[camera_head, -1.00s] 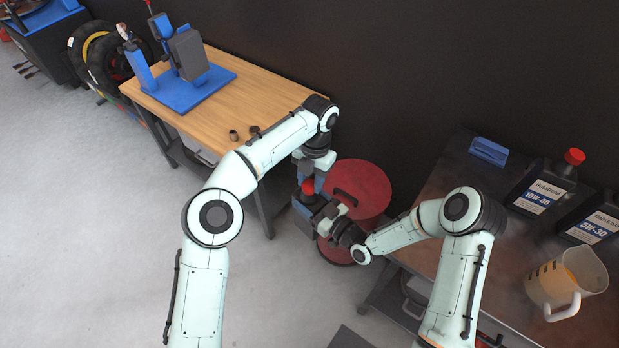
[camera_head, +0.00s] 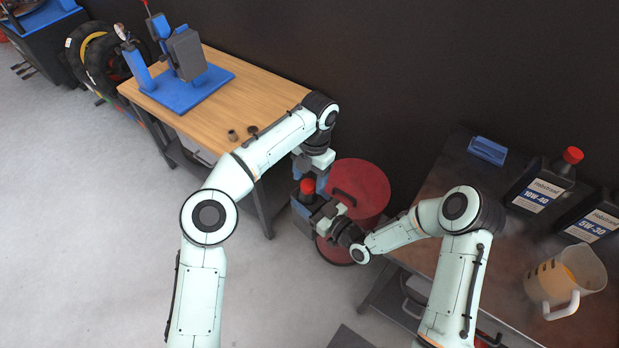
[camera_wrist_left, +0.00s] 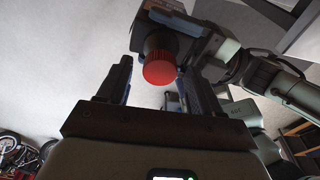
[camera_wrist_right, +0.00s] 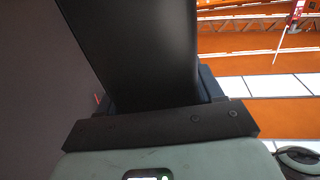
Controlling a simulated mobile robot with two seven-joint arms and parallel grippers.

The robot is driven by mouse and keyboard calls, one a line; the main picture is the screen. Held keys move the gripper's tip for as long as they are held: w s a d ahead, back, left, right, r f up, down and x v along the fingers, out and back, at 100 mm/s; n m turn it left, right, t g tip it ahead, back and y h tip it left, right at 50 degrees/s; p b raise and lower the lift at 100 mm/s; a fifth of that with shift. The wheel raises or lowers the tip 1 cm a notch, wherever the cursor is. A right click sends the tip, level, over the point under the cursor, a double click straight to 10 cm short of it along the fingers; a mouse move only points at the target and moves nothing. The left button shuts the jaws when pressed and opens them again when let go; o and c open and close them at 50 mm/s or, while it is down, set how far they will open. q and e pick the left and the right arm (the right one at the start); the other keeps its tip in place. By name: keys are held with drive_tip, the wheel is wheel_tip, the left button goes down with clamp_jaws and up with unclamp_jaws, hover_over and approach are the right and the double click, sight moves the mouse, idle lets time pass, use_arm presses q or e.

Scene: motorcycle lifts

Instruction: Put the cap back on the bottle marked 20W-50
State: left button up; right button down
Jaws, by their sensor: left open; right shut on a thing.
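My right gripper (camera_head: 318,214) is shut on a dark bottle (camera_wrist_right: 135,50), held in the air between the two tables. The bottle's label cannot be read in these views. A red ribbed cap (camera_wrist_left: 160,68) sits at the top of the bottle's dark neck; it also shows in the head view (camera_head: 308,186). How tightly it sits cannot be told. My left gripper (camera_head: 310,178) is open just above the bottle. In the left wrist view its fingers stand on either side of the cap, with gaps between.
A red drum (camera_head: 365,185) stands behind the grippers. The wooden table (camera_head: 260,85) is at left with a blue stand (camera_head: 190,90). The dark bench (camera_head: 470,180) at right holds a bottle marked 10W-40 (camera_head: 540,190), one marked 5W-30 (camera_head: 590,225) and a jug (camera_head: 560,280).

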use_arm(q)
drive_tip(key=shift+r, duration=1.9)
drive_tip(key=shift+c, duration=0.3)
